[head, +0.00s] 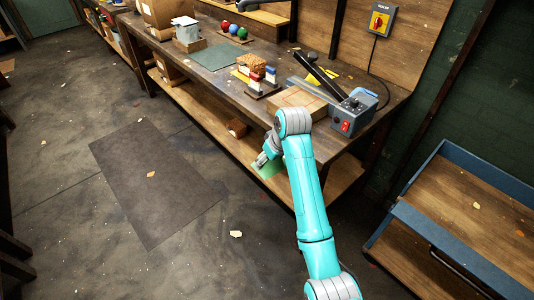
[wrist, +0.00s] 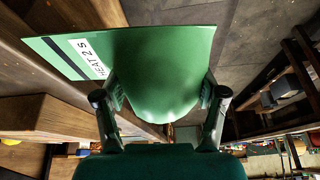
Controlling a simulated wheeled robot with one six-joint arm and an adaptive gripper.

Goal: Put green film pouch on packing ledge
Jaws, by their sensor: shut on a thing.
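The green film pouch (wrist: 160,75) is held between both fingers of my gripper (wrist: 160,97) in the wrist view. It is a flat glossy sheet, bowed in the middle, with a dark stripe and a white label reading "HEAT 2 S" at its left. In the head view my gripper (head: 264,158) is low beside the bench's front, and the pouch (head: 268,170) shows partly below it, over or beside the lower wooden shelf (head: 215,113). I cannot tell whether it touches the shelf. No ledge is marked by name; this shelf is ledge-like.
The workbench top (head: 215,63) carries a green mat (head: 217,56), coloured balls (head: 233,29), a wooden block (head: 299,99) and a grey sealer (head: 352,112). A small carton (head: 236,128) stands on the lower shelf. A blue-edged cart (head: 460,205) is at right. The floor at left is open.

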